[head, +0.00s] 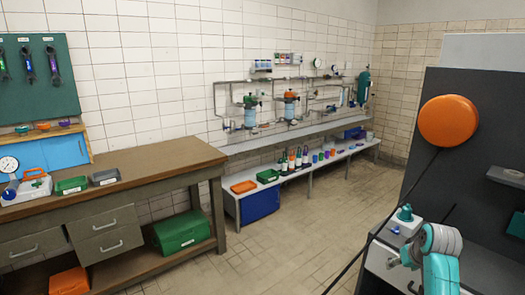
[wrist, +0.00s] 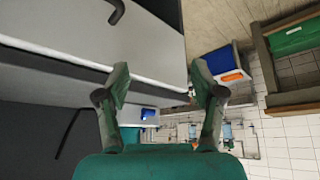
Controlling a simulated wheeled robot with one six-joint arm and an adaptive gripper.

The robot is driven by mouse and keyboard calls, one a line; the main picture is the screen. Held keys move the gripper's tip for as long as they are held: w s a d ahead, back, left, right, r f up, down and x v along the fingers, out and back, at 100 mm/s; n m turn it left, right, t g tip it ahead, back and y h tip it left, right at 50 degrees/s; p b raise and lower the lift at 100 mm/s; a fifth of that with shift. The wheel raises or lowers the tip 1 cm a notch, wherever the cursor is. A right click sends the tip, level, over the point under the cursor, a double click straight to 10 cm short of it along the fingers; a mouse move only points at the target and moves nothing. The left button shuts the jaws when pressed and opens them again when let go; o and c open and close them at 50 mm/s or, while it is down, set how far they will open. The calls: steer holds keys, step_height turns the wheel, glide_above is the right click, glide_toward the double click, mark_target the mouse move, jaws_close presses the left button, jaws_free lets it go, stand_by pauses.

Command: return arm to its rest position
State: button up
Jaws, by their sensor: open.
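My arm shows at the lower right of the head view, teal with a grey joint, folded low beside a dark cabinet (head: 475,130). In the wrist view my gripper (wrist: 158,72) has its two green-grey fingers spread wide apart. Nothing is held between them. Behind the fingers is the pale edge of a grey panel (wrist: 60,45), and I cannot tell how close it is. In the head view the fingers are too small to make out clearly.
A wooden workbench (head: 150,165) stands at the left, with a green box (head: 182,232) on its lower shelf. A low white bench (head: 330,163) with bottles and trays runs along the wall. An orange round thing (head: 448,120) on a black rod rises near my arm. The middle floor is clear.

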steer(key=s+a+f+t, duration=0.1)
steer(key=s+a+f, duration=0.6)
steer(key=f, duration=0.4)
steer(key=s+a+f+t, duration=0.2)
steer(key=s+a+f, duration=0.4)
steer(key=s+f, duration=0.4)
steer(key=s+a+f+t, duration=0.1)
steer(key=s+a, duration=0.1)
steer(key=s, duration=0.3)
steer(key=s+a+f, duration=0.2)
steer(key=s, duration=0.3)
steer(key=s+a+r+t, duration=0.1)
steer(key=s+a+r, duration=0.2)
steer(key=s, duration=0.6)
steer(key=s+a+r+t, duration=0.1)
steer(key=s+a+r, duration=0.15)
steer(key=s, duration=0.65)
steer(key=s+a+r+n+t, duration=0.1)
steer(key=s+r+t, duration=0.1)
steer(key=s+r, duration=1.1)
steer(key=shift+a+r+t+y, duration=0.3)
steer(key=shift+r+y, duration=0.1)
steer(key=shift+r, duration=0.1)
